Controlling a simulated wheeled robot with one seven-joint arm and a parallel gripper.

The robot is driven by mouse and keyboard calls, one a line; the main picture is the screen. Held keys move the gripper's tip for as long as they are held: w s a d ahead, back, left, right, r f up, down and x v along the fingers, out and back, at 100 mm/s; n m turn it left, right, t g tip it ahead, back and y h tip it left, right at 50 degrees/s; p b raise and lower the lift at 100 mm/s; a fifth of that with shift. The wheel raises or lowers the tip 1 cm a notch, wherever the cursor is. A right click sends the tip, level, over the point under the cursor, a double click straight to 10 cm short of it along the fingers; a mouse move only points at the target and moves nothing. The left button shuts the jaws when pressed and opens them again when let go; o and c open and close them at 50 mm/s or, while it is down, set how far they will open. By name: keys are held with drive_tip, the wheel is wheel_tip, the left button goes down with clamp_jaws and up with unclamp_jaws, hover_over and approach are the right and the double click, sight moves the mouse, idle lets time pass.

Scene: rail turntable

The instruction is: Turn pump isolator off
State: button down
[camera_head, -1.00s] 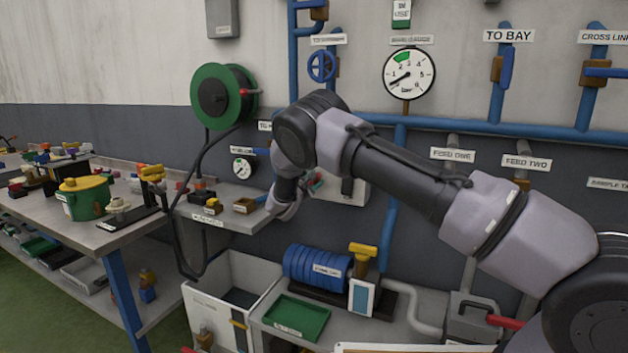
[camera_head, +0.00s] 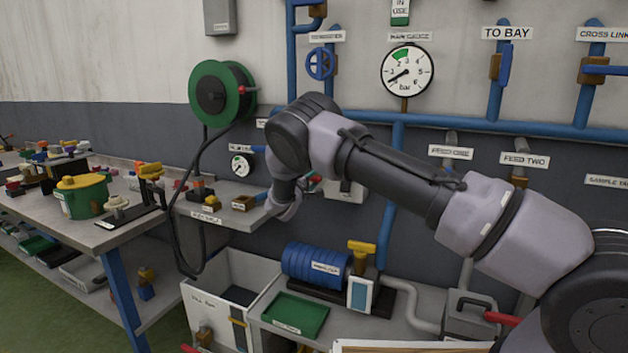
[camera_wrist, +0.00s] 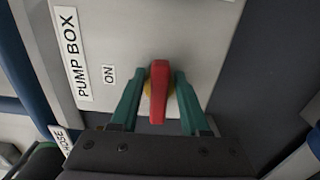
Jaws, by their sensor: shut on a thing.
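The pump isolator's red handle (camera_wrist: 158,100) sits on a yellow hub on a pale grey box in the wrist view. The box (camera_wrist: 195,30) bears a "PUMP BOX" label (camera_wrist: 73,55) and a small "ON" label (camera_wrist: 109,76) left of the handle. My gripper (camera_wrist: 158,82) has its two green fingers on either side of the handle and is shut on it. The handle lies along the picture's vertical.
A shelf (camera_head: 235,216) with small parts and a hose reel (camera_head: 212,97) are left of my arm. Blue pipes (camera_head: 480,124) and a large gauge (camera_head: 407,72) are on the wall. A bench (camera_head: 110,235) stands at left. A white bin (camera_head: 205,292) and a green tray (camera_head: 296,315) are below.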

drive_tip(key=shift+a, duration=0.1)
idle(0.5)
drive_tip(key=c, duration=0.7)
unclamp_jaws()
drive_tip(key=v, duration=1)
drive_tip(key=shift+s+a, duration=0.1)
drive_tip(key=shift+s, duration=0.3)
